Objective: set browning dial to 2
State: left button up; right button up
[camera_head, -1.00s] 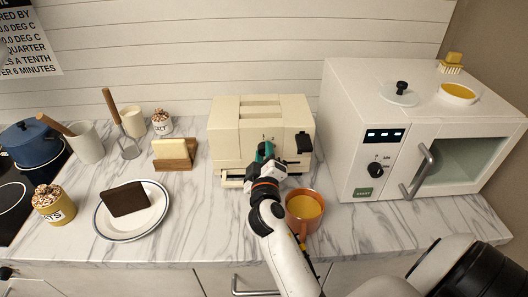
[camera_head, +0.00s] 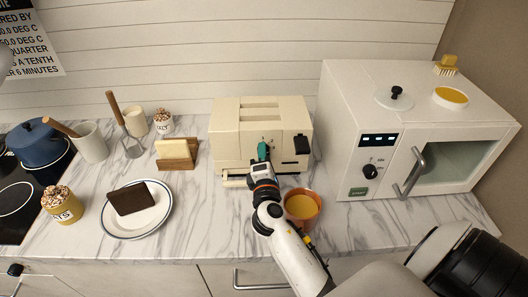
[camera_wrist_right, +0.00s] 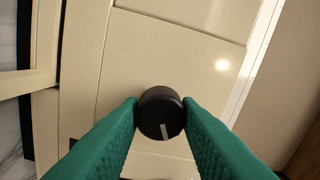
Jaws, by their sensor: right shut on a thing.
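The cream toaster (camera_head: 226,140) stands on the marble counter against the wall. Its browning dial (camera_wrist_right: 160,112) is a small round black knob on the front face, seen close up in the right wrist view. A pale pointer line on the knob points down in that view, tilted slightly right. My right gripper (camera_head: 263,152) has teal fingers and is at the toaster front. Its fingertips (camera_wrist_right: 161,104) touch the dial on both sides and are shut on it. The gripper hides the dial in the head view, and no scale numbers are readable. My left gripper is not in view.
An orange mug (camera_head: 302,208) stands close beside my right wrist. The toaster's black lever (camera_head: 301,144) is right of the dial. A white microwave (camera_head: 340,140) stands on the right.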

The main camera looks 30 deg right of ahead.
jog(key=shift+d+r+n+p, duration=0.15)
jog(key=shift+n+p, duration=0.3)
jog(key=shift+n, duration=0.75)
jog(key=o, duration=1)
